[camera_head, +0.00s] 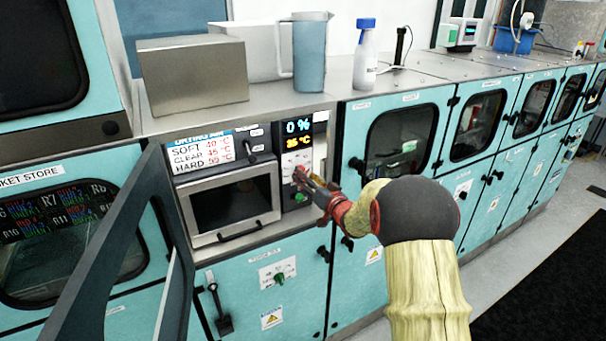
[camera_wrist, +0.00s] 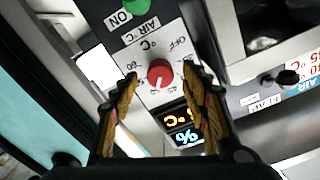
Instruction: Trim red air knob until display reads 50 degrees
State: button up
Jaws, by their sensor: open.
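The red air knob (camera_wrist: 160,72) sits on a white dial plate marked AIR °C in the wrist view. My gripper (camera_wrist: 161,76) is open, with one finger on each side of the knob; I cannot tell if either finger touches it. In the head view my gripper (camera_head: 304,177) reaches the control panel and largely covers the knob. The orange temperature display (camera_head: 298,142) seems to read about 35 °C, its digits small. The blue display above it (camera_head: 297,127) reads 0 %. In the wrist view a finger partly hides the orange display (camera_wrist: 178,117).
A green knob (camera_head: 301,197) is below the dial. The drying oven door (camera_head: 232,203) is left of the panel, under a sign (camera_head: 202,149) listing SOFT, CLEAR and HARD temperatures. A dark open door frame (camera_head: 135,215) stands at front left. A jug (camera_head: 309,60) and spray bottle (camera_head: 365,60) stand above.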

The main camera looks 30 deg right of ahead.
jog(key=s, duration=0.8)
jog(key=shift+s+d, duration=0.15)
